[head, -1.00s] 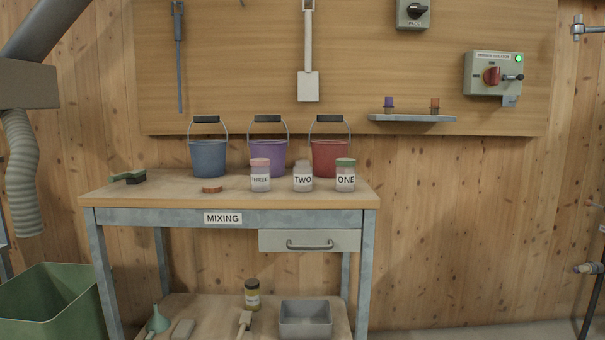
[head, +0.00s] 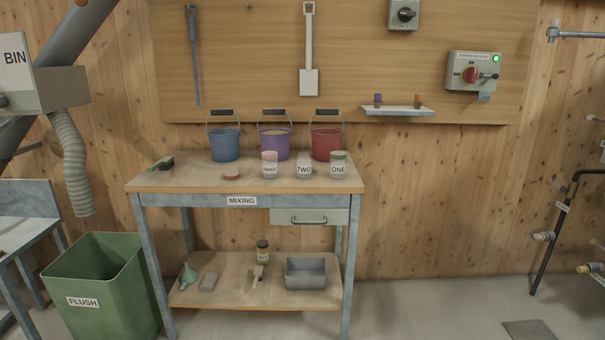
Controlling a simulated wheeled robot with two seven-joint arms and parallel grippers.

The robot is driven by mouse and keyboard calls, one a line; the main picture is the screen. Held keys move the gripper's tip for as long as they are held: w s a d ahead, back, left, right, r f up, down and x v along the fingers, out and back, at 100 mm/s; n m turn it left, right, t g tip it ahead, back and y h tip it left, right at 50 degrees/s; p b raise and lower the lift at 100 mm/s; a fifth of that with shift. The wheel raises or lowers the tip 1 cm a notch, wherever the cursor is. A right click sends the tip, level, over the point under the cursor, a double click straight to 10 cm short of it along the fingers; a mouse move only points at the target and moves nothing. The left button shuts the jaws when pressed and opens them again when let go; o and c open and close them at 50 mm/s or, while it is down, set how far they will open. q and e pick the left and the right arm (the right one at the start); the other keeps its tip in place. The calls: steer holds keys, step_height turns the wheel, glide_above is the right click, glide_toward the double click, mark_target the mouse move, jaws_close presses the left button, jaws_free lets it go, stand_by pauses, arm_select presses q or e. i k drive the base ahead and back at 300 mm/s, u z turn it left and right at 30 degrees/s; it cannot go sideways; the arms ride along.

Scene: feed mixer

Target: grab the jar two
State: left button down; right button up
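Jar TWO (head: 304,167) stands upright on the mixing table (head: 203,179), near its front right part. It is a clear jar with a white label and no coloured lid on it. Jar THREE (head: 269,166), with a pink lid, stands to its left. Jar ONE (head: 338,166), with a green lid, stands to its right. A loose orange-brown lid (head: 231,174) lies on the table left of the jars. Neither of my grippers shows in the head view.
Blue (head: 224,145), purple (head: 274,143) and red (head: 326,144) buckets stand behind the jars. The table has a drawer (head: 309,216) and a lower shelf with a grey tray (head: 305,273). A green FLUSH bin (head: 105,290) stands left. The floor to the right is mostly clear.

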mark_target(304, 161)
steer(key=u, duration=0.7)
steer(key=i, duration=0.8)
steer(key=u, duration=0.5)
steer(key=i, duration=1.1)
steer(key=z, duration=0.45)
